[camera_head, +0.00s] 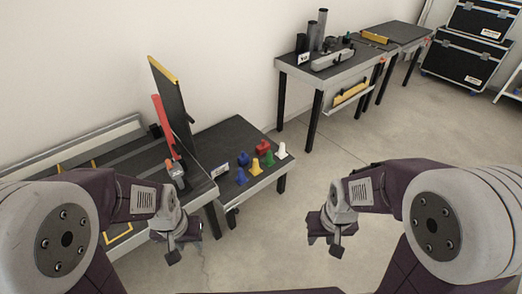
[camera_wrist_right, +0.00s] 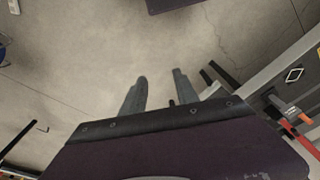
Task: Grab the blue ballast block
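Two small blue pieces stand among coloured pieces on a dark low table. One blue piece (camera_head: 243,158) looks rounded and is further back; the other blue piece (camera_head: 241,177) looks cone-like and is nearer the front edge. I cannot tell which is the ballast block. My left gripper (camera_head: 174,247) hangs in front of and left of that table, apart from the pieces; its opening is unclear. My right gripper (camera_head: 331,240) is over the floor, right of the table. In the right wrist view its fingers (camera_wrist_right: 158,88) are apart with nothing between them.
Red (camera_head: 264,146), green (camera_head: 268,159), yellow (camera_head: 255,167) and white (camera_head: 282,150) pieces stand beside the blue ones. A tall dark panel (camera_head: 172,100) and a red arm-like part (camera_head: 163,125) rise left of them. Another table (camera_head: 300,67) stands further back. Open floor lies between.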

